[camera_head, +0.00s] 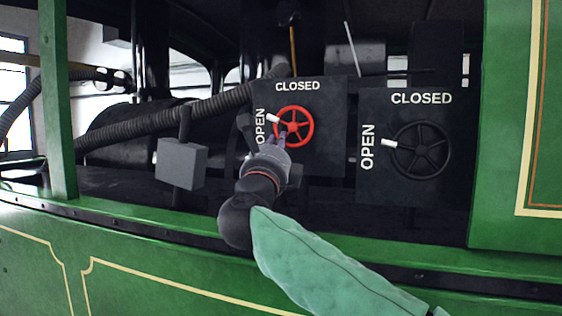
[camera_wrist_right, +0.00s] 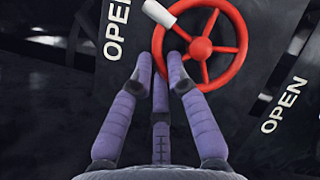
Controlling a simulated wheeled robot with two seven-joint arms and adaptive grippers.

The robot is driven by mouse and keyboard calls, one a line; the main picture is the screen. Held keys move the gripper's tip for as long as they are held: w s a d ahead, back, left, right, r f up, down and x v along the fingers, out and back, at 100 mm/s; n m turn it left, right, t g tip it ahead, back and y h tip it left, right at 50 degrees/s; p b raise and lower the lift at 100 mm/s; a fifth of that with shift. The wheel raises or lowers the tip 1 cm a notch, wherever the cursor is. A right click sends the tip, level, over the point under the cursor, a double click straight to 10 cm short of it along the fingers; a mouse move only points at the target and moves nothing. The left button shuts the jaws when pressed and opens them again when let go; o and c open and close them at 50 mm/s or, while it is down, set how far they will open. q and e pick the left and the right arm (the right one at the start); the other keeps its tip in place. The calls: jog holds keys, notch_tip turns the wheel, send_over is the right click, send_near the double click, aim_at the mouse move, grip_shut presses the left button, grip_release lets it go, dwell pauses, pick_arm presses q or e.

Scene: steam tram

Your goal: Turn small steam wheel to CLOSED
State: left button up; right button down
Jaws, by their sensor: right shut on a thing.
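The small red steam wheel (camera_head: 294,126) is on a black panel, with CLOSED above it and OPEN at its left. Its white handle (camera_head: 272,118) points left and slightly up, near the top end of OPEN. My right gripper (camera_head: 280,138) is at the wheel's lower left, its fingers shut on the rim. In the right wrist view, the purple fingertips (camera_wrist_right: 163,62) reach the lower left of the red wheel (camera_wrist_right: 201,47), below the white handle (camera_wrist_right: 160,13). The exact finger contact is partly hidden. My left gripper is not in view.
A larger black wheel (camera_head: 420,150) with a white handle is on the panel at the right, with its own OPEN and CLOSED labels. A grey box (camera_head: 181,164) stands left of my right gripper. A ribbed hose (camera_head: 160,122) runs behind. The green tram side edge (camera_head: 200,223) lies below.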

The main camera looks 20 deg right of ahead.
aim_at(274, 119)
jog(key=shift+w+a+r+m+g+h+p, duration=0.2)
jog(key=shift+r+m+g+h+p, duration=0.8)
jog(key=shift+m, duration=2.25)
jog(key=shift+w+a+r+m+g+h+p, duration=0.15)
jog(key=shift+r+m+g+h+p, duration=0.45)
jog(key=shift+m+g+h, duration=1.8)
jog(key=shift+w+a+r+m+g+h+p, duration=0.1)
jog(key=shift+a+r+m+g+p, duration=0.5)
jog(key=shift+m, duration=3.55)
jog(key=shift+d+r, duration=0.3)
jog(key=shift+d, duration=0.1)
jog(key=c, duration=1.5)
grip_release()
jog(key=v, duration=1.2)
jog(key=shift+s+d+f, duration=0.1)
